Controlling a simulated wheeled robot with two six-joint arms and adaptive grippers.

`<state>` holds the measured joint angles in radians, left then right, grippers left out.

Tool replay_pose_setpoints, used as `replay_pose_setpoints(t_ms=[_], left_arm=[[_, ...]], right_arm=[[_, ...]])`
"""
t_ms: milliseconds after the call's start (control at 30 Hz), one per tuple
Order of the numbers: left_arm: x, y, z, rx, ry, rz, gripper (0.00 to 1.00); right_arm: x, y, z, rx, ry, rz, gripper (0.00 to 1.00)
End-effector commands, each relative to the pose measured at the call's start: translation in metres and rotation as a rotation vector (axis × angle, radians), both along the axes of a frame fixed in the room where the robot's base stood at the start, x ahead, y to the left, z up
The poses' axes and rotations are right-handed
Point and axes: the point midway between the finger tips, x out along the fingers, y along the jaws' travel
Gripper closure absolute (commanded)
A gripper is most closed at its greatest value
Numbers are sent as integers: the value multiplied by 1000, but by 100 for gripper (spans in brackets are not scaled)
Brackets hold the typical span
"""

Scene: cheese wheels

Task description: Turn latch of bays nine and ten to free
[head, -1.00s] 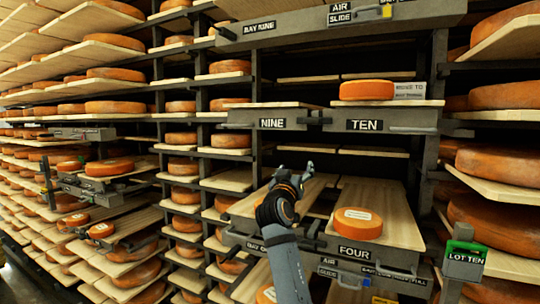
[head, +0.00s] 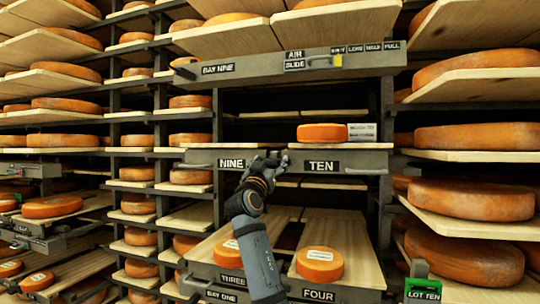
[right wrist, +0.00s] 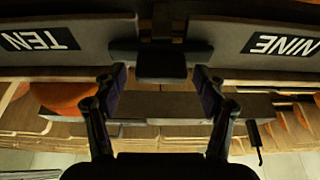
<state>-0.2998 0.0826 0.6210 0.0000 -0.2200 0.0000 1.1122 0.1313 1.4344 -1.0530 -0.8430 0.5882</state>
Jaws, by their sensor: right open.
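The latch (right wrist: 160,62) is a dark block between the NINE plate (head: 232,162) and the TEN plate (head: 322,165). In the right wrist view the plates appear upside down, TEN (right wrist: 40,40) at left and NINE (right wrist: 282,45) at right. My right gripper (head: 268,160) is open in front of the latch and covers most of it in the head view. In the right wrist view my right gripper (right wrist: 160,78) has one finger to each side of the latch, with gaps; I cannot tell contact. My left gripper is not in view.
Bay ten's board carries an orange cheese (head: 323,133) and a white card (head: 362,132). Below are the THREE (head: 229,280) and FOUR (head: 318,294) fronts, with a cheese (head: 320,263) on bay four. The upper unit has a slide lock (head: 337,61). Cheese racks stand on both sides.

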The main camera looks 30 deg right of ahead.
Motion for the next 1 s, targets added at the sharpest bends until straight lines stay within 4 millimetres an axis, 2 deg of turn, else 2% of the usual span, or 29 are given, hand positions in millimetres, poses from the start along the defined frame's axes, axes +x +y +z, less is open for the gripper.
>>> replay_pose_setpoints(t_ms=[300,700,1000], left_arm=[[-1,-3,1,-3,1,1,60],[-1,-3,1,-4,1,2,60],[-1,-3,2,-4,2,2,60]], right_arm=[[3,-3,0,0,0,1,28],[3,-3,0,0,0,1,83],[2,-3,1,-28,31,0,83]])
